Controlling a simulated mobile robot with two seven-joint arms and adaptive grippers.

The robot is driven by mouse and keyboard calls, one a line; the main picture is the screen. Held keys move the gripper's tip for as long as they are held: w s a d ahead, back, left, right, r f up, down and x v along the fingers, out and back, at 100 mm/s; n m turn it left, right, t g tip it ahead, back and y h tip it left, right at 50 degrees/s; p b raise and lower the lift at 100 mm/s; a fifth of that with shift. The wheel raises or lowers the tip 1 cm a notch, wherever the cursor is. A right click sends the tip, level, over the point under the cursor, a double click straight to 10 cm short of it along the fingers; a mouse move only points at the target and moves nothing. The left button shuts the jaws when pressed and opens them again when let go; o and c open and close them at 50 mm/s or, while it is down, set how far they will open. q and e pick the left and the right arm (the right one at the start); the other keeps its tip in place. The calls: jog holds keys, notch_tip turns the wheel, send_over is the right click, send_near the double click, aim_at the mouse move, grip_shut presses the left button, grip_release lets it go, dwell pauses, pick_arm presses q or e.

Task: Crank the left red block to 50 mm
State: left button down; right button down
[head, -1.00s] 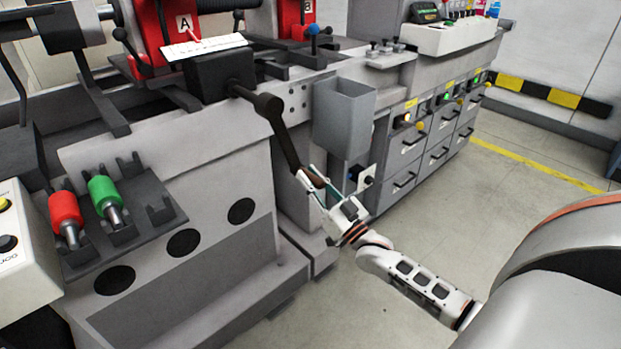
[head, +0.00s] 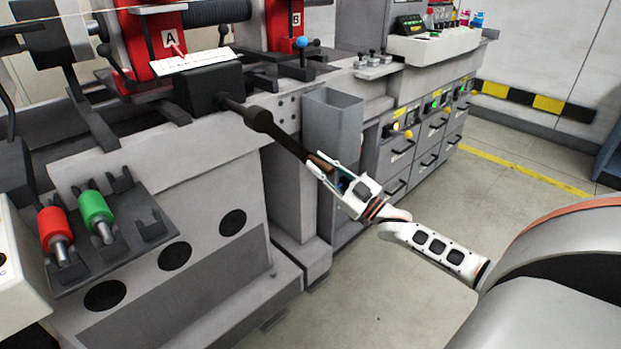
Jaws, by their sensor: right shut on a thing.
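The left red block (head: 143,47), marked A, stands on the machine behind a white scale (head: 193,61) with a red pointer. A dark gearbox (head: 209,88) sits below the scale. From it a crank arm (head: 290,143) slants down to the right. My right gripper (head: 322,170) is shut on the crank handle (head: 319,162) at the arm's outer end. The scale's numbers are too small to read. A second red block (head: 283,22), marked B, stands farther right. My left gripper is not in view.
A grey open-topped bin (head: 334,120) stands close behind the crank handle. A holder at the left carries a red roller (head: 55,230) and a green roller (head: 95,210). Grey drawers (head: 398,165) line the right side. The floor in front is clear.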

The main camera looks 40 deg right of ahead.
pick_arm(q)
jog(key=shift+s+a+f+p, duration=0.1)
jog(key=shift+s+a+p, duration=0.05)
jog(key=shift+p, duration=0.35)
pick_arm(e)
jog(key=d+r+n+g+y, duration=0.1)
jog(key=d+r+n, duration=0.3)
jog(key=r, duration=0.1)
jog(key=shift+w+d+r+n+y, duration=0.2)
jog(key=shift+d+r+n+y, duration=0.1)
jog(key=shift+r+n, duration=0.1)
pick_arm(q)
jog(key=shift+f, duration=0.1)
pick_arm(e)
jog(key=c, duration=1.8)
grip_release()
jog(key=shift+c, duration=0.2)
jog(key=shift+f, duration=0.1)
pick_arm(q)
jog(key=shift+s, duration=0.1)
pick_arm(e)
jog(key=shift+a+f, duration=0.1)
